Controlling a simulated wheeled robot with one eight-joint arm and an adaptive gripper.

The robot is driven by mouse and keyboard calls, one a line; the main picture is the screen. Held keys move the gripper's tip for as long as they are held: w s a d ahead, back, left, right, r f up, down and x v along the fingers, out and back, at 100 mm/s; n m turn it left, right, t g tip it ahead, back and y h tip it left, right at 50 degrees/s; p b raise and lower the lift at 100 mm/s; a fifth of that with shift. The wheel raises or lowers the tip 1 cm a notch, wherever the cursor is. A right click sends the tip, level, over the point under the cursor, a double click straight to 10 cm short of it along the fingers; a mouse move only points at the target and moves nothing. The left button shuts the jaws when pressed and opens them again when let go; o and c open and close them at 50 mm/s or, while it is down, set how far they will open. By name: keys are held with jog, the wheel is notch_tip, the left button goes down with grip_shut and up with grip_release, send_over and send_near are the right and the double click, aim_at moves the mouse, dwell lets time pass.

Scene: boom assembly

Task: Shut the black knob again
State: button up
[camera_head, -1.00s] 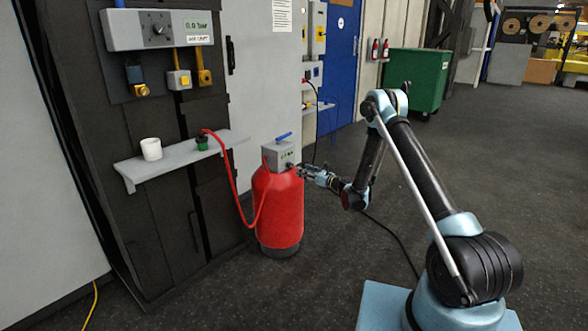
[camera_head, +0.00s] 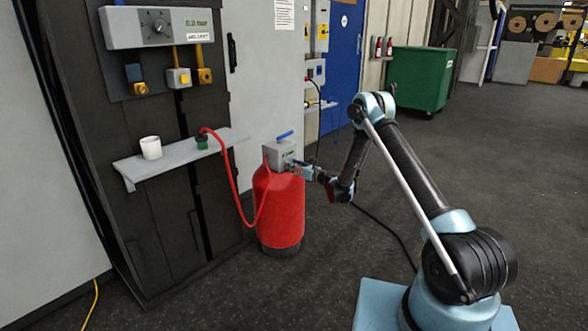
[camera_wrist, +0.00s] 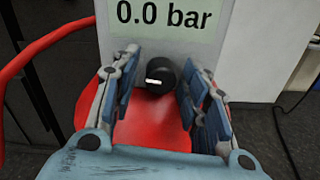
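The black knob (camera_wrist: 161,77) with a white mark sits on the front of a grey box (camera_wrist: 108,38) on top of the red cylinder (camera_head: 279,210). The white mark lies about level in the wrist view. The box's display reads 0.0 bar. My gripper (camera_wrist: 160,63) is open, with one finger on each side of the knob. Gaps show between fingers and knob, so I see no grip on it. In the head view my gripper (camera_head: 292,167) is at the box's right side and the knob is hard to make out.
A blue lever (camera_head: 284,135) tops the box. A red hose (camera_head: 236,190) runs from the cylinder to a shelf (camera_head: 180,162) with a white cup (camera_head: 151,148). A wall panel (camera_head: 125,28) carries another dark knob (camera_head: 160,26).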

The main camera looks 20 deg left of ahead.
jog(key=c, duration=0.7)
jog(key=shift+d, duration=0.1)
jog(key=n, duration=0.4)
jog(key=shift+n, duration=0.3)
jog(key=shift+d, duration=0.1)
jog(key=o, duration=1.1)
